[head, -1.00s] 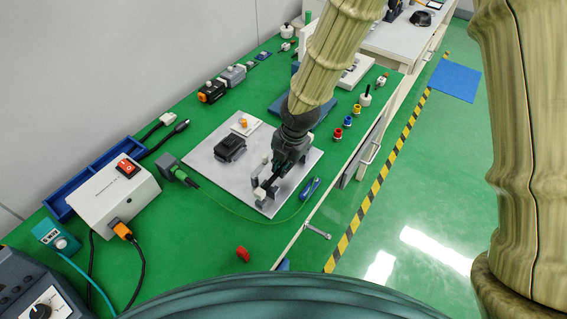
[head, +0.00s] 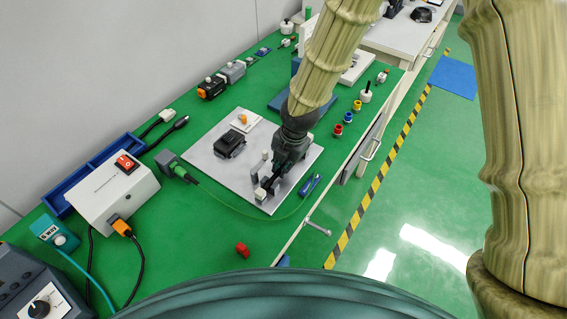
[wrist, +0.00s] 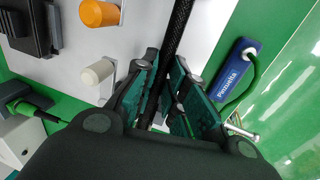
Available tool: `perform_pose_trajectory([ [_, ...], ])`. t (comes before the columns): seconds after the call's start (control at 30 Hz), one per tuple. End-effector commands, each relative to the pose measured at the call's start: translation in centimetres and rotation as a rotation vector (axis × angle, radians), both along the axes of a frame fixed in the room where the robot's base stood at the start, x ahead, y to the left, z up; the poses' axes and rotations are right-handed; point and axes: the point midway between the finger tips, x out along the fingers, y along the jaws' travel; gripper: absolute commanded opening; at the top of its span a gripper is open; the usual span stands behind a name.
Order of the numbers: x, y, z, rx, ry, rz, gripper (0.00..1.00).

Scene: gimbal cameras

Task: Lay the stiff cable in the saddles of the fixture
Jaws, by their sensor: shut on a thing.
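The fixture is a light grey plate (head: 205,160) on the green bench, with small upright holders (head: 256,182) near its front corner. My gripper (head: 276,172) is low over that corner, beside the holders. In the wrist view, my gripper (wrist: 166,82) is shut on the stiff cable, a black braided length (wrist: 179,28) that runs between the fingers and out at the top. A short dark part of the cable (head: 268,183) shows below the fingers in the head view. The fingers and wrist hide the rest, and I cannot tell whether it rests in the saddles.
A black block (head: 229,144) and an orange-topped peg (head: 243,119) stand on the plate. A blue tool (head: 310,185) labelled in white lies by its right edge, with a thin green cord looping past the front. A red part (head: 242,249) lies on clear bench.

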Motion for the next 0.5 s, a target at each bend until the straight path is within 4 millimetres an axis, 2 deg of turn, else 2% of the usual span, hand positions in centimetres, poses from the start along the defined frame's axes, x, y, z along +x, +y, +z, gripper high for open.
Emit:
perform_pose_trajectory([
  [0.23, 0.01, 0.01, -0.51, 0.000, 0.000, -0.001, 0.00],
  [0.27, 0.02, 0.01, -0.42, 0.001, 0.000, -0.001, 0.19],
  [0.37, 0.02, 0.00, -0.42, 0.001, -0.001, 0.000, 0.37],
  [0.5, 0.01, 0.01, -0.42, 0.000, 0.000, 0.000, 0.39],
])
